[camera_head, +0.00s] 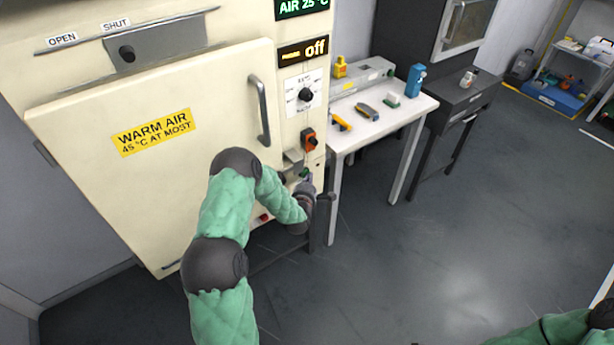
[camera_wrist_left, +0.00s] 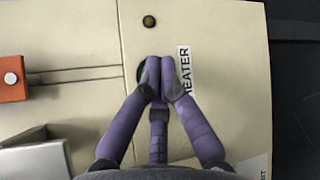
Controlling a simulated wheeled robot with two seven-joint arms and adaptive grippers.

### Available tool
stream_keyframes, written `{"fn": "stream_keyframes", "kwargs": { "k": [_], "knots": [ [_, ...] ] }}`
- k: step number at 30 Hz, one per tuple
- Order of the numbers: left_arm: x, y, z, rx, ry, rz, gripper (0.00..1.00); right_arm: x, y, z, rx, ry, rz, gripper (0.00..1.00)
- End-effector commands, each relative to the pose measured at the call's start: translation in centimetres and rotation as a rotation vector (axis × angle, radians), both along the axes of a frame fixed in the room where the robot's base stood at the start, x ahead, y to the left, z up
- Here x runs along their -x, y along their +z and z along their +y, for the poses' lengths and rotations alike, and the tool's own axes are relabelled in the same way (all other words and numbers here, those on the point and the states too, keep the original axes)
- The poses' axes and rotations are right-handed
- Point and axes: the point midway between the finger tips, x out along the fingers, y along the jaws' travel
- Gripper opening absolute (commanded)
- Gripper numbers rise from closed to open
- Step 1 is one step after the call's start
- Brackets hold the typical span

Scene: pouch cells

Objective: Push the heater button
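The cream warm-air oven (camera_head: 200,95) fills the left of the head view. My left gripper (camera_head: 306,181) is at the lower part of its right-hand control strip, below the orange switch box. In the left wrist view my left gripper (camera_wrist_left: 158,75) has its fingertips together, with nothing seen between them. They lie over a dark round button (camera_wrist_left: 141,71) beside the HEATER label (camera_wrist_left: 184,72). Only the button's left edge shows; I cannot tell whether the fingertips touch it. My right arm shows at the bottom right of the head view, its gripper out of frame.
A dial (camera_head: 305,95) and the orange switch box (camera_head: 309,139) are above my left gripper. A small brown lamp (camera_wrist_left: 150,21) is near the button. A white table (camera_head: 405,112) with small items stands to the right. The grey floor is clear.

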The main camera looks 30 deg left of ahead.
Motion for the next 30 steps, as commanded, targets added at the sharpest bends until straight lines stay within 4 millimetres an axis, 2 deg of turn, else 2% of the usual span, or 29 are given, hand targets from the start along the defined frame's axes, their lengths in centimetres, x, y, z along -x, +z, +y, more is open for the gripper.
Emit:
{"fn": "stream_keyframes", "kwargs": {
  "k": [17, 30],
  "knots": [
    [-0.1, 0.1, 0.3, -0.001, 0.001, -0.001, 0.0, 0.0, -0.2, 0.0, 0.0, 0.0, 0.0, 0.0],
    [0.3, 0.1, -0.8, 0.0, 0.001, -0.001, 0.0, 0.0, -0.4, 0.0, 0.0, 0.0, 0.0, 0.0]
  ]
}}
